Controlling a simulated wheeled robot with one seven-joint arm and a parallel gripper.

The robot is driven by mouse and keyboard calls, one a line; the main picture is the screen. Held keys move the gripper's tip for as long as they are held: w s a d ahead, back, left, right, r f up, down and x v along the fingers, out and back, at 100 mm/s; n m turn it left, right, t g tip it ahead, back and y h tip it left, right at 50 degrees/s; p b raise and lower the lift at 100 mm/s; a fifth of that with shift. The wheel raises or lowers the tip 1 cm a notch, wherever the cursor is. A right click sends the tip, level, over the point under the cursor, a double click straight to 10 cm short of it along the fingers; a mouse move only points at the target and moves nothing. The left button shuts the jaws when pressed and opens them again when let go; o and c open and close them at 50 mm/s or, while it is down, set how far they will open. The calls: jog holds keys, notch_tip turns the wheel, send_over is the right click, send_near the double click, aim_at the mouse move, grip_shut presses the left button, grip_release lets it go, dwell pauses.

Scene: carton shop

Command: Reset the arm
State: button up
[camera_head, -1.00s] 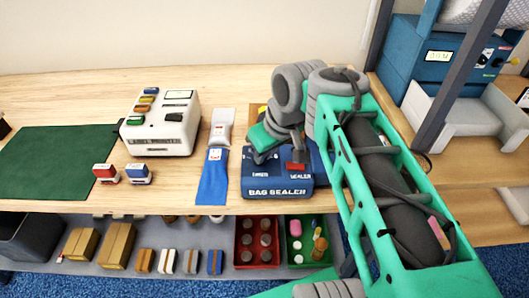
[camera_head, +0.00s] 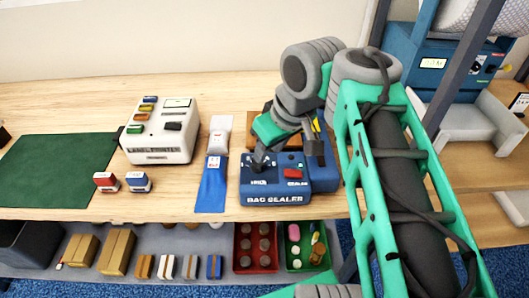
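My arm, green and grey, reaches in from the lower right over the wooden table. My gripper (camera_head: 285,137) is above the blue bag sealer (camera_head: 277,198), pointing down at its top. One dark finger is over the sealer's left control and another part juts out to the right. I cannot tell whether the fingers touch the sealer or how wide apart they are. The sealer's red button (camera_head: 293,173) shows to the right of the finger.
A blue and white bag (camera_head: 211,185) lies left of the sealer. A white label maker (camera_head: 158,133), two stamps (camera_head: 138,181) and a green mat (camera_head: 60,165) are further left. A blue machine (camera_head: 440,75) stands at right. Below are a red bin (camera_head: 238,262) and a green bin (camera_head: 322,265).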

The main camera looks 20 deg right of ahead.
jog(key=shift+s+r, duration=0.15)
jog(key=shift+r, duration=0.3)
